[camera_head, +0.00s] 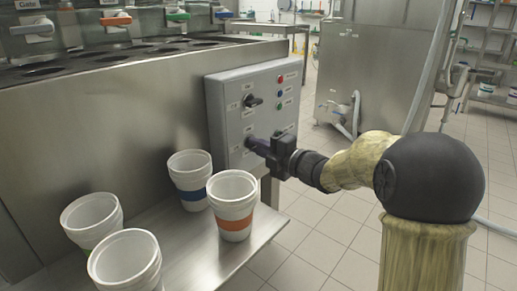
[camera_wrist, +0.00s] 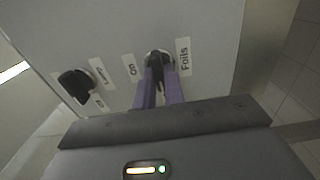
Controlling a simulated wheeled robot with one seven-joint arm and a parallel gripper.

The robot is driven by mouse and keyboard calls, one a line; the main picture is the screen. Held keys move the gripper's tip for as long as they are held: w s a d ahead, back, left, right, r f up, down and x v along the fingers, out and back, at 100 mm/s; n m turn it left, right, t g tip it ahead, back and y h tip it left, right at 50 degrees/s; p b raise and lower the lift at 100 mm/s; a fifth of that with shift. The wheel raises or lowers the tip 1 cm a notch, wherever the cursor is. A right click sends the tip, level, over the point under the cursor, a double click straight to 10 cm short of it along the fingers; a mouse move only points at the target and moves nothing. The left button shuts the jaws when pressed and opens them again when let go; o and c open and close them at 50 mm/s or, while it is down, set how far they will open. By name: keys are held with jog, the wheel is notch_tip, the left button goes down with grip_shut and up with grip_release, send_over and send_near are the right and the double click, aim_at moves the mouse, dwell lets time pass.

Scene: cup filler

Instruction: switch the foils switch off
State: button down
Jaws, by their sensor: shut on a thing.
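The foils switch (camera_wrist: 155,60) is a black rotary knob on the grey control panel (camera_head: 229,126). In the wrist view it sits between an "On" label and a "Foils" label. My gripper (camera_head: 252,143) reaches the panel's lower part from the right in the head view. In the wrist view its two purple fingers (camera_wrist: 159,80) are closed around the knob's handle, one on each side. The knob's handle points roughly towards the bottom of the wrist view, partly hidden between the fingers. The fingers hide the switch in the head view.
A second black knob (camera_wrist: 76,86) is beside it; it is the upper knob (camera_head: 252,101) in the head view. Several coloured buttons (camera_head: 280,92) line the panel's right side. Stacked white cups (camera_head: 233,188) stand on the steel shelf (camera_head: 205,262) below.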

jog(key=shift+f, duration=0.1)
jog(key=c, duration=1.5)
grip_release()
jog(key=shift+d, duration=0.15)
jog(key=p+v, duration=0.5)
jog(key=v, duration=1.2)
jog(key=shift+s+d+p, duration=0.1)
jog(key=shift+s+p, duration=0.05)
jog(key=shift+p, duration=0.15)
